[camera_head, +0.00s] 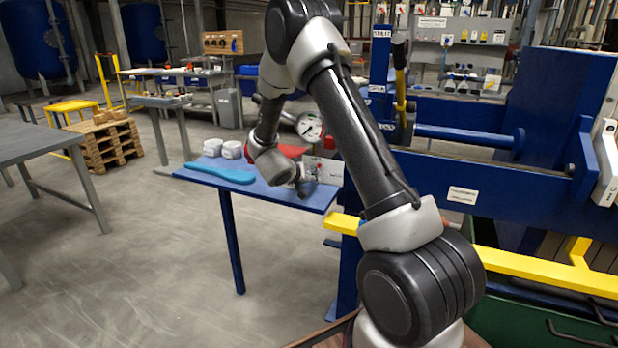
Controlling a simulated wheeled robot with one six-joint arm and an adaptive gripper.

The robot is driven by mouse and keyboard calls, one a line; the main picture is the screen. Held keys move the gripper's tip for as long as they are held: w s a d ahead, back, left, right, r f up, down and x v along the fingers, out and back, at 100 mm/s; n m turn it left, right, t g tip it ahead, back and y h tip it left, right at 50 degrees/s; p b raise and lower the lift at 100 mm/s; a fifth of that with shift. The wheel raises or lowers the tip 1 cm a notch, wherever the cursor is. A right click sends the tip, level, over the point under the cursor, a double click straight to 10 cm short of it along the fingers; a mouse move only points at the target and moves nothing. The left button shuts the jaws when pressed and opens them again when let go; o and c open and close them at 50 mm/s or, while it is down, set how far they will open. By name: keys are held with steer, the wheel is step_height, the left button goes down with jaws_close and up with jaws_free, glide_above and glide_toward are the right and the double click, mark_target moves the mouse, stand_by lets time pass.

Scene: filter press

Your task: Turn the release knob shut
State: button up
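I cannot make out the release knob for certain. A small pale panel (328,171) with labels stands on the right end of a blue side table (255,186), beside the blue press frame. A round white gauge (309,127) with a dark needle is above it. My arm arches over and its wrist comes down over this table. My gripper (308,187) is a small dark shape in front of the panel's left part, pointing towards it. Its fingers are too small and dark to show whether they are open or touching anything. It may hide part of the panel.
A turquoise tool (220,173) and white tubs (232,150) lie on the blue table, with a red object (290,151) behind my wrist. A yellow rail (530,268) crosses the blue press (480,190) at right.

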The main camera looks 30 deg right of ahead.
steer(key=o, duration=0.7)
steer(key=shift+o, duration=0.2)
steer(key=shift+r, duration=0.1)
steer(key=v, duration=1.2)
